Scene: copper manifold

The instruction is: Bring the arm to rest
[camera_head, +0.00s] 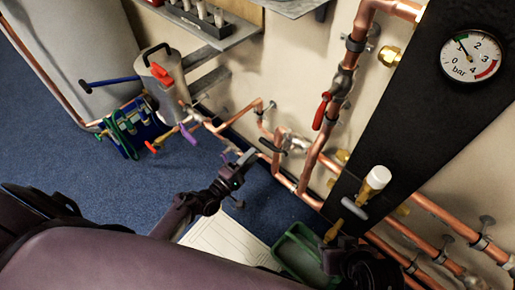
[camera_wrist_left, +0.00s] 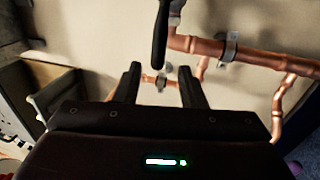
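My left gripper (camera_head: 246,160) is at the middle of the head view, in front of the copper pipes and above the blue floor. In the left wrist view my left gripper (camera_wrist_left: 160,76) has its two dark fingers apart, with nothing held between them; a stretch of copper pipe shows in the gap beyond. My right gripper (camera_head: 350,255) is a dark shape at the lower right of the head view, close to the wall board. Its fingers are not clear, so its opening cannot be told.
Copper pipes (camera_head: 317,150) with a red-handled valve (camera_head: 321,111) run along the wall. A black board (camera_head: 425,110) carries a pressure gauge (camera_head: 471,56). A green tray (camera_head: 300,255) and a white sheet (camera_head: 225,240) lie below. A grey canister (camera_head: 163,80) stands at left. Blue floor (camera_head: 110,175) is open.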

